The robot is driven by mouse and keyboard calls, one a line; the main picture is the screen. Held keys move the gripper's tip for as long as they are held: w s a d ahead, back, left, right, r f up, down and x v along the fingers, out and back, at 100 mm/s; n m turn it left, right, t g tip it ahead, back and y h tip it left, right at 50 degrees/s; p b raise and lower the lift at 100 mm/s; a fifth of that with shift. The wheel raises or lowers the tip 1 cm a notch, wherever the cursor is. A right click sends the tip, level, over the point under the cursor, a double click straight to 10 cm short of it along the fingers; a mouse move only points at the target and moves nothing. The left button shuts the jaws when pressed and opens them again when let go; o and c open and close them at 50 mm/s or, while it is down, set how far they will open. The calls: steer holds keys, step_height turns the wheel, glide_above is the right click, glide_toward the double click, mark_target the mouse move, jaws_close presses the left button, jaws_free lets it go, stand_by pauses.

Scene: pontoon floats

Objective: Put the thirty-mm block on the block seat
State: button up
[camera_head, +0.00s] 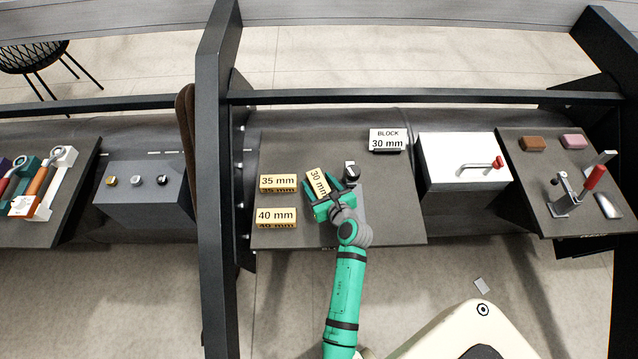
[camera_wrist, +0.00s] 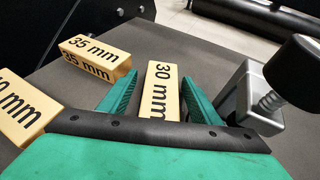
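The thirty-mm block (camera_head: 317,181) is yellow, marked "30 mm", and stands on the dark bench top. In the wrist view the block (camera_wrist: 162,82) lies between the two green fingers of my gripper (camera_wrist: 159,85). Narrow gaps show on both sides, so the gripper is open around it and not closed on it. In the head view my gripper (camera_head: 330,192) covers the block's near end. A grey metal fixture with a black knob (camera_head: 351,171) stands just right of the gripper; it also shows in the wrist view (camera_wrist: 246,92). It may be the block seat, but its lower part is partly hidden.
The 35 mm block (camera_head: 278,182) and 40 mm block (camera_head: 275,216) stand left of my gripper. A sign reading "BLOCK 30 mm" (camera_head: 388,138) stands behind right. A white box with a red-ended lever (camera_head: 462,150) is farther right. The front right bench area is clear.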

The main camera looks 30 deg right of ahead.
steer(key=shift+r, duration=0.1)
steer(key=v, duration=1.2)
